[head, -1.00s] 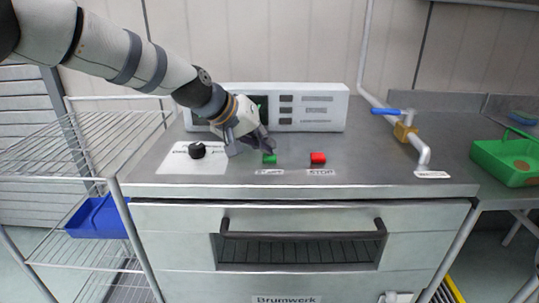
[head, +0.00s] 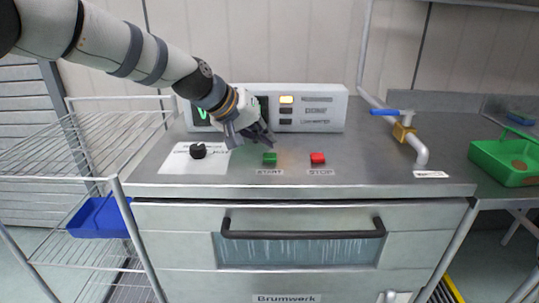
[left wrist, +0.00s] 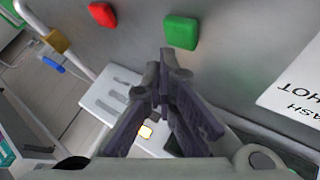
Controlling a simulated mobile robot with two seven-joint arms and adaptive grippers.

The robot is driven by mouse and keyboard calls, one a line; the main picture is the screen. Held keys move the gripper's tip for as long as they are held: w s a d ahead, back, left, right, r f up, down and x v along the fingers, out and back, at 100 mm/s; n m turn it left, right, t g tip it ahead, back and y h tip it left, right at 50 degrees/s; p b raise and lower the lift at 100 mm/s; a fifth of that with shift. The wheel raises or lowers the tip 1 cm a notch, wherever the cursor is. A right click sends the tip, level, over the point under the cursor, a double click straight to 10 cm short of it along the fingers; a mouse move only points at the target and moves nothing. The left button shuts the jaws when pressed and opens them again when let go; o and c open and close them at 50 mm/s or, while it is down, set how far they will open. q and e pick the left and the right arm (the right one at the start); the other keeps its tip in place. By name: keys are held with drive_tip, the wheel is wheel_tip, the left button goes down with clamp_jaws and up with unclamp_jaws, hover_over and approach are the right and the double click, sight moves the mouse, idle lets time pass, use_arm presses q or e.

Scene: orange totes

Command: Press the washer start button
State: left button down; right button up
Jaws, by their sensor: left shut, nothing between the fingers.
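The green START button (head: 270,158) sits on the washer's steel top (head: 340,185), left of the red STOP button (head: 317,158). In the left wrist view the green button (left wrist: 181,32) is just beyond my fingertips, and the red button (left wrist: 103,14) is to its left. My left gripper (head: 262,135) is shut and empty, just behind and above the green button, apart from it. It also shows in the left wrist view (left wrist: 166,60). The white control panel (head: 318,91) has a lit yellow light (head: 286,99) and a display partly hidden by my gripper. My right gripper is not in view.
A black knob (head: 198,150) stands on a white label plate to the left. A pipe with a blue-handled valve (head: 384,112) rises at the right. A green tray (head: 505,165) is on the right counter. A wire rack with a blue bin (head: 100,217) stands left.

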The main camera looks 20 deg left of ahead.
sight(267, 154)
use_arm(q)
drive_tip(key=shift+r+p, duration=0.4)
drive_tip(key=shift+r, duration=2.1)
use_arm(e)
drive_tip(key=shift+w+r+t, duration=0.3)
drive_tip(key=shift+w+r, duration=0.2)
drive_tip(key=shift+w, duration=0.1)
